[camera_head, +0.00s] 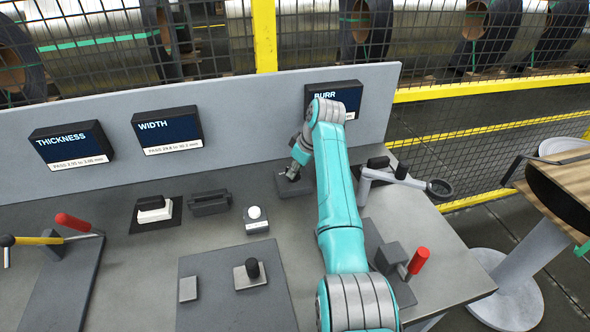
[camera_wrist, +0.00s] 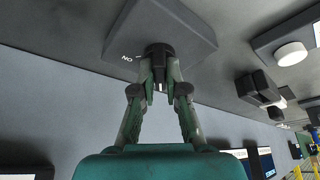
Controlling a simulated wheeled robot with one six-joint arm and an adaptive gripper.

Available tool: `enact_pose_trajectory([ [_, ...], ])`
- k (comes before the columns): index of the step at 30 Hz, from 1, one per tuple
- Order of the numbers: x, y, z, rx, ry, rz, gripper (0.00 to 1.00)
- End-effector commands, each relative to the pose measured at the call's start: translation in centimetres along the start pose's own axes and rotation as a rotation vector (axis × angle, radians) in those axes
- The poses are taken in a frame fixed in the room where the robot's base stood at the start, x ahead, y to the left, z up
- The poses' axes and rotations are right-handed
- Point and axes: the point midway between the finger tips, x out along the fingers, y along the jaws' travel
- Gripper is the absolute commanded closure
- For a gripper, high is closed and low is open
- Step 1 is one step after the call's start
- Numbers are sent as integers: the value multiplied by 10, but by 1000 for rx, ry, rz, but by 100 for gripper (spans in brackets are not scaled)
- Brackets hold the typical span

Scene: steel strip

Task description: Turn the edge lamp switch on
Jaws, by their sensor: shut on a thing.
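The switch plate (camera_wrist: 190,28) is a grey square with a dark knob (camera_wrist: 158,49) at its middle. White lettering beside the knob reads upside down as "ON". My gripper (camera_wrist: 160,78) points at the plate with its two fingers closed together on the knob. In the head view my gripper (camera_head: 292,174) is low over the same plate (camera_head: 303,189), left of my teal arm, below the BURR screen (camera_head: 334,97). The knob is hidden there. Which way the knob is turned is not clear.
The grey back panel (camera_head: 245,125) rises behind.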

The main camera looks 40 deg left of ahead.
Motion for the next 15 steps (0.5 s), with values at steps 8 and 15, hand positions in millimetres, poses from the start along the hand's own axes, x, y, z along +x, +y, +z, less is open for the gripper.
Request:
enact_pose_trajectory([
  [8, 1, -1, 0, 73, 0, 31, 100],
  [15, 1, -3, -1, 236, 1, 99, 100],
])
